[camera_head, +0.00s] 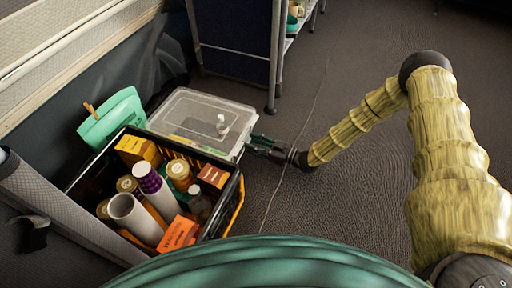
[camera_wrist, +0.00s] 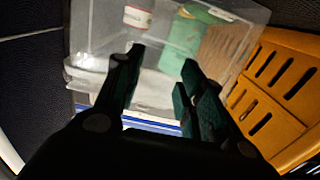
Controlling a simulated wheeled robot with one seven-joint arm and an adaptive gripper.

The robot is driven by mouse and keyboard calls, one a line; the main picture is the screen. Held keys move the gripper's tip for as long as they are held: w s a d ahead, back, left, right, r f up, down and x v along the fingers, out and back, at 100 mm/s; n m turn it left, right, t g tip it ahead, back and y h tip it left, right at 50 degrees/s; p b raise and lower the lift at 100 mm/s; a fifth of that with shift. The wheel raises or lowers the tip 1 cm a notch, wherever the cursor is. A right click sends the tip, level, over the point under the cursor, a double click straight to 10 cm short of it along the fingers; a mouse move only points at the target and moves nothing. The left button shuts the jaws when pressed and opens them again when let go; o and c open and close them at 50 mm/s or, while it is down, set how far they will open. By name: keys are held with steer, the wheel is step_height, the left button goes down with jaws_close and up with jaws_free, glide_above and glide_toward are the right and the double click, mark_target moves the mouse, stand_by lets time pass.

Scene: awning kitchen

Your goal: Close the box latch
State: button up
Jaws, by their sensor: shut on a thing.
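A clear plastic box (camera_head: 190,108) with a clear lid stands on the floor left of centre in the head view. My gripper (camera_head: 258,143) is at the right side of this box, low by its rim. In the wrist view, the dark green fingers of my gripper (camera_wrist: 162,58) reach to the box's side (camera_wrist: 75,72), with a gap showing between the tips. They are shut on part of the box's side, seemingly the latch. The contact itself is dark and partly hidden, and I cannot tell whether the latch is fastened.
A black and yellow crate (camera_head: 232,207) full of jars, bottles and cartons stands just in front of the box; its orange side (camera_wrist: 285,85) shows close by in the wrist view. A green bag (camera_head: 112,118) is at left. A dark cabinet (camera_head: 236,50) stands behind. The floor (camera_head: 345,185) at right is clear.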

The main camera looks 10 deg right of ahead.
steer(key=shift+w+a+f+y, duration=0.1)
steer(key=shift+w+a+y, duration=0.1)
steer(key=shift+y, duration=0.1)
stand_by(0.4)
steer(key=o, duration=1)
steer(key=v, duration=1.2)
steer(key=shift+s+a+f, duration=0.15)
